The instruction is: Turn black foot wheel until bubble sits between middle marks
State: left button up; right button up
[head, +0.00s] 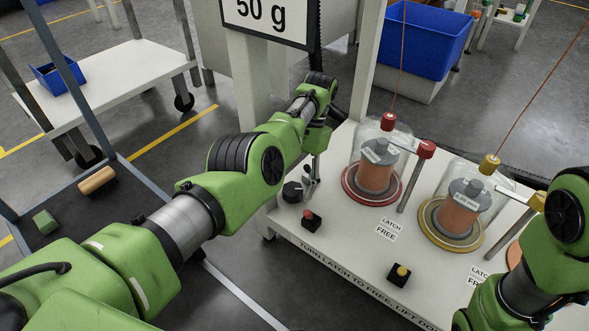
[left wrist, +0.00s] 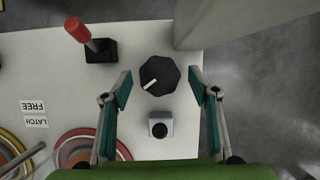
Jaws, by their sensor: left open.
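The black foot wheel (left wrist: 159,76) is a faceted dark knob with a white pointer line, on the corner of the pale bench top. It also shows in the head view (head: 292,191). My left gripper (left wrist: 160,80) is open, its teal-padded fingers on either side of the wheel with a gap on both sides. In the head view my left gripper (head: 311,172) points down just beside the wheel. A small grey block with a round dark top (left wrist: 160,126) stands between the fingers, nearer the wrist. I cannot make out a bubble or its marks. My right gripper is out of sight.
A red-topped black switch (left wrist: 92,42) stands close left of the wheel, also in the head view (head: 311,219). A red-ringed glass jar (head: 372,170) and a yellow-ringed one (head: 458,215) stand to the right. A pale post (left wrist: 201,22) rises just behind the wheel.

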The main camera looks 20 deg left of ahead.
aim_at(292, 190)
pick_arm(q)
jog(key=shift+w+d+r, duration=0.1)
jog(key=shift+r, duration=1.45)
notch_tip(292, 190, up, 6)
jog(key=shift+r, duration=0.1)
